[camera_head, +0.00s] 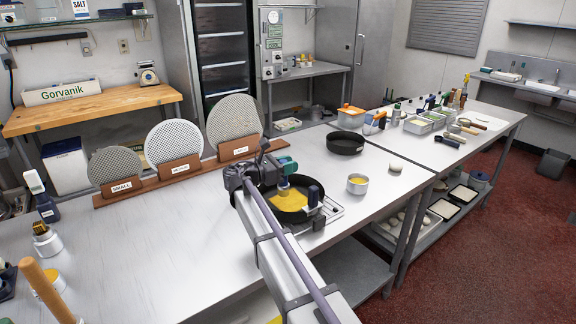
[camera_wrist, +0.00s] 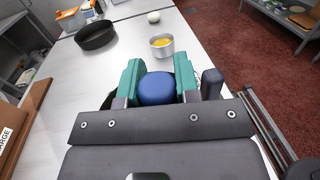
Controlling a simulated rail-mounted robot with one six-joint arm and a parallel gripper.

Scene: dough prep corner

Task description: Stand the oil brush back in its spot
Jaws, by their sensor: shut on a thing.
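My gripper (camera_head: 283,178) is over the black pan in the middle of the near counter. In the wrist view its green fingers (camera_wrist: 158,82) are closed on both sides of a round blue handle end (camera_wrist: 157,90), which appears to be the oil brush. The brush points down toward the pan (camera_head: 312,186); its lower part is mostly hidden, so I cannot tell if it touches the yellow contents (camera_head: 288,201). A dark upright handle (camera_head: 314,195) stands just right of the gripper and also shows in the wrist view (camera_wrist: 212,83). I cannot clearly identify the brush's spot.
A metal pot with yellow contents (camera_head: 357,185) stands to the right, near a pale round lump (camera_head: 395,168). An empty black pan (camera_head: 345,143) is behind. Perforated discs stand in a wooden rack (camera_head: 130,196) along the back edge. The counter at left (camera_head: 150,250) is largely clear.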

